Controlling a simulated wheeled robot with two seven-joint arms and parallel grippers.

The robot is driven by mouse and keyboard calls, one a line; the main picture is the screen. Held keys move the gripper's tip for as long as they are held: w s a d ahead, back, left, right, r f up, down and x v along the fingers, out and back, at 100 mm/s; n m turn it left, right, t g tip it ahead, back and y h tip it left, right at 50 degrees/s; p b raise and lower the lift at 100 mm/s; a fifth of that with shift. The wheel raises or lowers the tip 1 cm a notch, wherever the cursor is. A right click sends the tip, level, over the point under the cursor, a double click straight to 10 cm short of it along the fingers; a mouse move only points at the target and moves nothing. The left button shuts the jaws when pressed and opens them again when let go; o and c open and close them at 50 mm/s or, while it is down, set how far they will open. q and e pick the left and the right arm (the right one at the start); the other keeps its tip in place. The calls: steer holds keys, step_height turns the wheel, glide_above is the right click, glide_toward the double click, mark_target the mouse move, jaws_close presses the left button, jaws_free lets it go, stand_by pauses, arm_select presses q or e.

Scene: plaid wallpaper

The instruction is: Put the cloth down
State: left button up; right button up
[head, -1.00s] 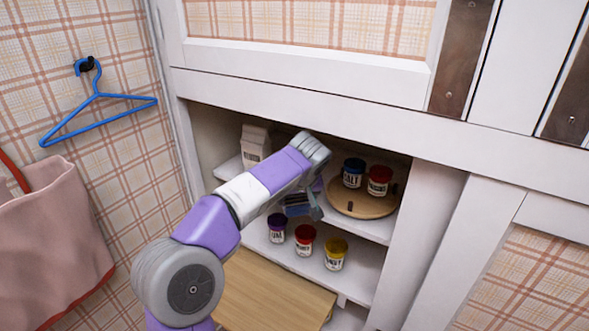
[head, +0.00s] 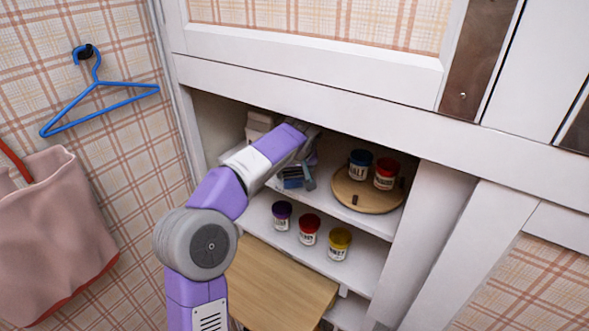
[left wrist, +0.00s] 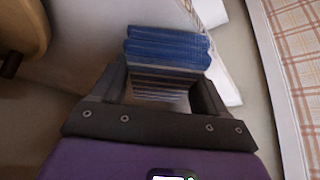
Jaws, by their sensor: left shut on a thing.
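My left gripper (head: 293,178) reaches into the open cupboard at the level of the upper shelf. It is shut on a folded blue cloth (left wrist: 168,48), which sits between its two fingers in the left wrist view. In the head view only a small blue part of the cloth (head: 292,183) shows under the gripper. Whether the cloth touches the shelf (head: 330,203) cannot be told. My right gripper is not in view.
A round wooden turntable (head: 365,194) with a blue jar (head: 360,164) and a red jar (head: 384,174) stands right of the gripper. A carton (head: 258,124) is partly hidden behind my arm. Several jars stand on the lower shelf (head: 363,262). A wooden board (head: 275,285) lies below.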

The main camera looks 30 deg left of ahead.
arm_select(q)
steer(key=shift+w+f, duration=0.1)
steer(key=shift+f, duration=0.3)
steer(key=o, duration=1)
steer(key=shift+d+f, duration=0.1)
steer(key=shift+d, duration=0.1)
steer(key=shift+r, duration=0.25)
steer(key=shift+s+d+r, duration=0.35)
steer(key=shift+d+r, duration=0.2)
steer(key=shift+r, duration=0.05)
steer(key=s+d, duration=0.2)
steer(key=s, duration=0.1)
steer(key=s+d, duration=0.2)
steer(key=s, duration=0.1)
steer(key=s+d+b, duration=0.1)
steer(key=s+d, duration=0.1)
steer(key=s, duration=0.1)
steer(key=shift+d+r, duration=0.15)
steer(key=shift+d, duration=0.05)
